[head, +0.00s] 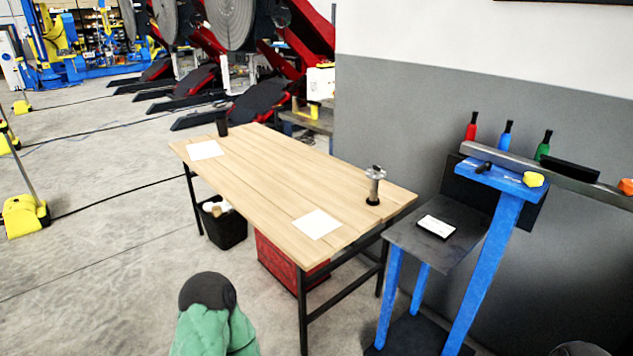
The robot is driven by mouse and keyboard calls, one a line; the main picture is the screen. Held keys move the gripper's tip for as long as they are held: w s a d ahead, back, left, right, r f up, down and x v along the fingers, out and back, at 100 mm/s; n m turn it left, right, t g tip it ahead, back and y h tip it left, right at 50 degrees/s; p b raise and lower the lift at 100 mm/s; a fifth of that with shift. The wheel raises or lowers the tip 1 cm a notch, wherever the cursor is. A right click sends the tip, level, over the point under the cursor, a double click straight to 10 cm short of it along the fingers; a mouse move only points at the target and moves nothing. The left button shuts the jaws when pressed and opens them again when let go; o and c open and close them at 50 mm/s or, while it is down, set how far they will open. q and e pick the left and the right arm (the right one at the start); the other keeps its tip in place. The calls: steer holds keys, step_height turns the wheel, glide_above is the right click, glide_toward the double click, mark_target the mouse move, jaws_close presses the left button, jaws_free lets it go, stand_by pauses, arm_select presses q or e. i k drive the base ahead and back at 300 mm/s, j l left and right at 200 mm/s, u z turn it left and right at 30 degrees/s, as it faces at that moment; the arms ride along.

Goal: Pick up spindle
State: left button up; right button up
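The spindle (374,186) appears to be the silver metal piece with a dark round base. It stands upright near the right end of the wooden table (270,180). Nothing touches it, and there is bare wood around it. Neither my left nor my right gripper shows in the head view.
White sheets (317,224) (205,150) and a black cup (222,126) are on the table. A blue stand (497,210) with a dark shelf is close on its right. A black bin (224,228) and red crate (283,268) sit beneath. Open floor lies left.

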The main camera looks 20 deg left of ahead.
mark_target(373, 200)
steer(key=i+j+u, duration=0.15)
steer(key=i+u, duration=0.15)
steer(key=i, duration=0.15)
steer(key=i+u, duration=0.25)
steer(key=i, duration=0.2)
